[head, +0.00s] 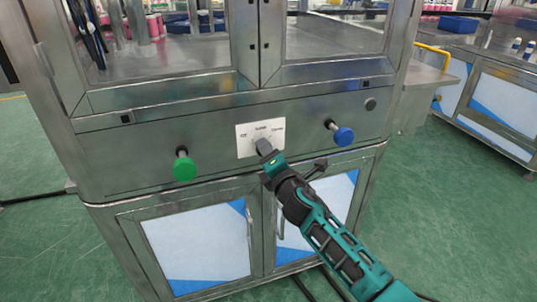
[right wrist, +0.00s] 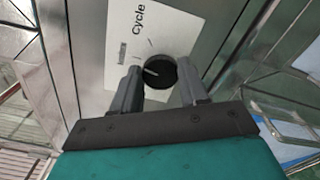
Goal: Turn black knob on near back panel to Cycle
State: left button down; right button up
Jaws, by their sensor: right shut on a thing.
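The white label plate (head: 247,141) is on the steel front panel of the machine, with several position words around its middle. In the right wrist view the plate (right wrist: 187,22) shows the word Cycle at the top. The round black knob (right wrist: 158,72) sits between the two fingers of my right gripper (right wrist: 161,88), which is shut on it. The knob's white line points left in that view, not up at Cycle. In the head view my right gripper (head: 264,148) reaches the plate from below and hides the knob. My left gripper is not in view.
A green push button (head: 184,168) is left of the plate and a blue push button (head: 343,136) is right of it, both sticking out. Cabinet doors (head: 200,248) lie below. A side shelf (head: 436,68) with a yellow rail stands at the right.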

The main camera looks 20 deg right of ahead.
jog(key=shift+f+m, duration=0.2)
jog(key=shift+m, duration=3.7)
jog(key=o, duration=1.1)
jog(key=shift+c, duration=0.2)
jog(key=shift+s, duration=0.15)
jog(key=s+p, duration=0.2)
jog(key=s, duration=1)
jog(key=shift+s+d, duration=0.25)
jog(key=shift+s, duration=0.1)
